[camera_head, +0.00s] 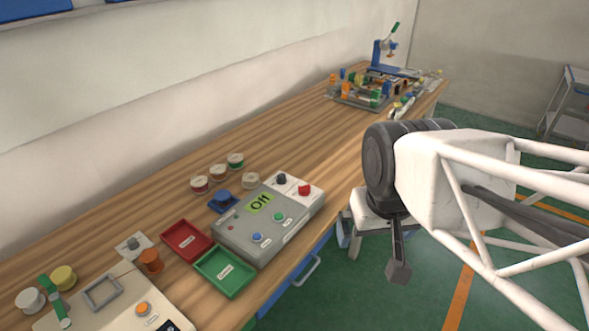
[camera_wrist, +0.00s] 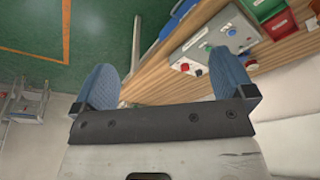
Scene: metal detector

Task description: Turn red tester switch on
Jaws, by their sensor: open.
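The tester is a grey box (camera_head: 239,229) on the wooden table, with a lit green display (camera_head: 259,203) reading "Off". A red switch (camera_head: 304,189) sits on its far right corner, on a white label, beside a black knob (camera_head: 281,179). Green (camera_head: 278,217) and blue (camera_head: 257,237) buttons are on its front part. In the wrist view, the tester (camera_wrist: 232,38) and the red switch (camera_wrist: 185,67) show at the upper right. My gripper (camera_wrist: 167,82) is open and empty, its two blue-grey fingers wide apart. In the head view it hangs right of the table, away from the tester.
Red (camera_head: 186,240) and green (camera_head: 224,271) trays lie left of the tester, with a blue piece (camera_head: 222,201) and several small round containers (camera_head: 218,172) behind it. Another device (camera_head: 118,303) is at the near left.

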